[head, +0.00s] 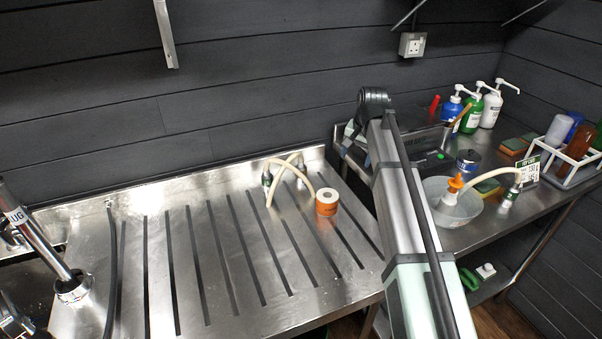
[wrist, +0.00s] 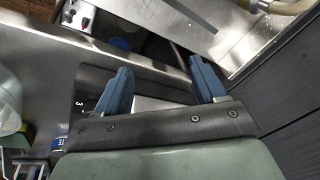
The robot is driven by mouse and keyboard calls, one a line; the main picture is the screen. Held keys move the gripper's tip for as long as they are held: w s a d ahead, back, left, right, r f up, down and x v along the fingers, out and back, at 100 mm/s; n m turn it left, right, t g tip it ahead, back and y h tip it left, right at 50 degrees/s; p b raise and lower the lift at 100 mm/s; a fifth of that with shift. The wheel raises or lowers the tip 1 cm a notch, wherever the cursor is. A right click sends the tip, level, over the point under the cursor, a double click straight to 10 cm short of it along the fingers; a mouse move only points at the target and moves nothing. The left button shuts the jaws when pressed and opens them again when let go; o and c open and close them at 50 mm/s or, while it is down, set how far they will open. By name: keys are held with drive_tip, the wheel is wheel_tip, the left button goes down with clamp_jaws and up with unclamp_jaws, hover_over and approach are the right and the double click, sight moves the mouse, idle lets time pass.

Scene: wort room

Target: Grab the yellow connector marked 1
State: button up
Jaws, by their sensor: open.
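An orange-yellow fitting (head: 455,184) stands on a white body in the pale bowl (head: 428,183) on the right bench. It looks like the yellow connector, but no mark 1 is readable. A cream hose with a metal-and-green end (head: 507,197) lies beside the bowl. In the wrist view my gripper (wrist: 160,66) has two blue fingers, spread apart with nothing held between them. The yellow connector cannot be made out there. In the head view my arm hides most of my gripper, which seems to be near the gap between the benches.
Pump bottles (head: 470,112), a blue-lidded jar (head: 468,163), a small sign (head: 530,168) and a white bottle rack (head: 568,165) crowd the right bench. A dark wall stands behind.

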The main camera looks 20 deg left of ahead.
sight(301, 169)
drive_tip(key=s+a+r+n+t, duration=0.1)
drive_tip(key=s+a+n, duration=0.15)
drive_tip(key=a, duration=0.55)
drive_tip(key=s+a+n+t, duration=0.1)
drive_tip(key=s+a+n, duration=0.15)
drive_tip(key=a, duration=0.65)
drive_tip(key=shift+n, duration=0.3)
drive_tip(key=x, duration=0.8)
drive_tip(key=shift+w+a, duration=0.1)
drive_tip(key=shift+w, duration=0.2)
drive_tip(key=shift+d+x, duration=0.15)
drive_tip(key=shift+x, duration=1.2)
drive_tip(key=shift+d+x, duration=0.1)
drive_tip(key=shift+x, duration=1.25)
drive_tip(key=shift+w, duration=0.15)
drive_tip(key=shift+c, duration=0.5)
drive_tip(key=c, duration=1.1)
